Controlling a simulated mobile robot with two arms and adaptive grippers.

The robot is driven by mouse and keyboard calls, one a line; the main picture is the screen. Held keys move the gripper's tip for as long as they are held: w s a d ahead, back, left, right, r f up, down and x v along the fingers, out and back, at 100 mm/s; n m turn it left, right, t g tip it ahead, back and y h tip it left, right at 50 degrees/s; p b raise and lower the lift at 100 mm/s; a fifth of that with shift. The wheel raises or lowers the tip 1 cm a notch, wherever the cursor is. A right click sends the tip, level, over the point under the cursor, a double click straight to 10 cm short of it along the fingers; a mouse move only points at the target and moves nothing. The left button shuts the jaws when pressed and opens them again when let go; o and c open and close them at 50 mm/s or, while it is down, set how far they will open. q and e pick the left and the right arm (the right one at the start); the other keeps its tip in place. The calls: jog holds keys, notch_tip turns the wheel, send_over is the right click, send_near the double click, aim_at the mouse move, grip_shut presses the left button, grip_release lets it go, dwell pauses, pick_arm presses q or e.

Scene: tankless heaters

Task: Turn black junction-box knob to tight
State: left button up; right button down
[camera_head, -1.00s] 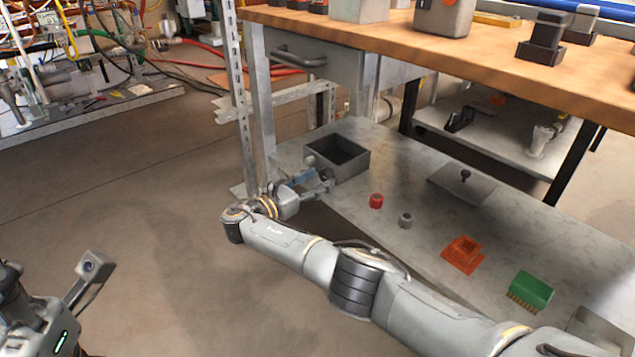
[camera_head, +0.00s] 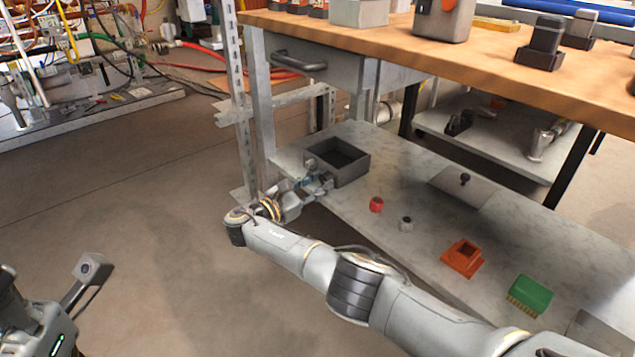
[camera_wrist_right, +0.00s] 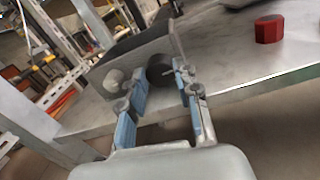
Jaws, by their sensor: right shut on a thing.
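The junction box is a dark grey open-topped box (camera_head: 347,167) at the back left of the lower metal shelf. In the right wrist view its grey front wall (camera_wrist_right: 140,55) carries a round black knob (camera_wrist_right: 159,70) and a pale grey knob (camera_wrist_right: 113,79) to its left. My right gripper (camera_head: 318,184), also in the right wrist view (camera_wrist_right: 164,78), is at that wall with its blue-padded fingers on either side of the black knob, shut on it. The fingers hide part of the knob. Part of my left arm shows at the lower left of the head view, without its fingers.
On the shelf (camera_head: 410,190) lie a red cap (camera_head: 376,204), a grey cap (camera_head: 406,224), an orange square part (camera_head: 462,258), a green connector (camera_head: 530,294) and a plate with a small black knob (camera_head: 465,180). A metal post (camera_head: 243,110) stands left of the box. The wooden worktop (camera_head: 480,60) overhangs behind.

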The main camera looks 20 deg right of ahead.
jog(key=shift+m, duration=1)
jog(key=c, duration=1)
grip_release()
jog(key=shift+o, duration=0.2)
jog(key=v, duration=1.2)
